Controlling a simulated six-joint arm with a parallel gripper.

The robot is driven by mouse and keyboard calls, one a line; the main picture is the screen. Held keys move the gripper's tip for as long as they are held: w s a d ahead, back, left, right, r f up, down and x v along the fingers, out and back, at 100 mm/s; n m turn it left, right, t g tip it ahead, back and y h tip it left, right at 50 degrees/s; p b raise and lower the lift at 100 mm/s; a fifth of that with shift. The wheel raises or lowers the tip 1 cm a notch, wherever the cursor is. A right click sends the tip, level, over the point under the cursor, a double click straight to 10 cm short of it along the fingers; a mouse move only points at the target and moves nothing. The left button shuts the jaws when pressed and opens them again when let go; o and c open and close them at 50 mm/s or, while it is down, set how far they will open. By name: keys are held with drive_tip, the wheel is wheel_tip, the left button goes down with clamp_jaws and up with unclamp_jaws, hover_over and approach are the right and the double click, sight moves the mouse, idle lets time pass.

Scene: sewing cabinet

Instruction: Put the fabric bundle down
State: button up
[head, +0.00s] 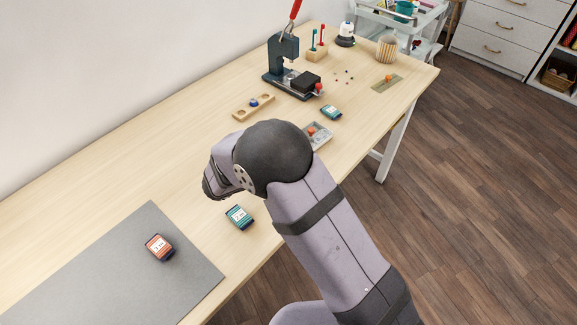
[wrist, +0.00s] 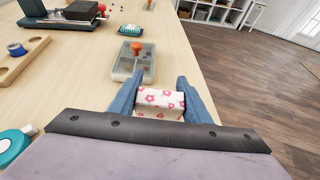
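The fabric bundle (wrist: 160,100), white with pink flowers, sits between the two blue fingers of my gripper (wrist: 160,92) in the wrist view. Both fingers appear to touch its sides. The gripper is shut on it, close to the wooden table (wrist: 90,85). I cannot tell whether its underside touches the table. In the head view my arm hides the bundle and the fingers.
A clear-lidded box (wrist: 133,66) with an orange knob stands just beyond the bundle. A wooden holder (head: 254,107), a dark press (head: 285,55) and a teal packet (head: 331,112) lie farther back. A grey mat (head: 110,265) with an orange packet (head: 159,247) lies front left.

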drive_tip(key=c, duration=0.3)
drive_tip(key=shift+c, duration=0.2)
wheel_tip(320, 180, up, 10)
drive_tip(key=w+f, duration=0.1)
drive_tip(key=w, duration=0.1)
drive_tip(key=w+d+f+b, duration=0.1)
drive_tip(key=w+f, duration=0.2)
drive_tip(key=w, duration=0.1)
drive_tip(key=shift+d+f+b, duration=0.3)
drive_tip(key=shift+d+f, duration=0.05)
drive_tip(key=w+a+r+n+t+y, duration=0.2)
drive_tip(key=w+a+r+n+y, duration=0.1)
drive_tip(key=w+a, duration=0.3)
drive_tip(key=w+a+r+n+t+y, duration=0.2)
drive_tip(key=w+a+n+y, duration=0.1)
drive_tip(key=w+a, duration=0.3)
drive_tip(key=shift+d+f, duration=0.1)
drive_tip(key=shift+f, duration=3.05)
drive_tip(key=shift+f, duration=0.1)
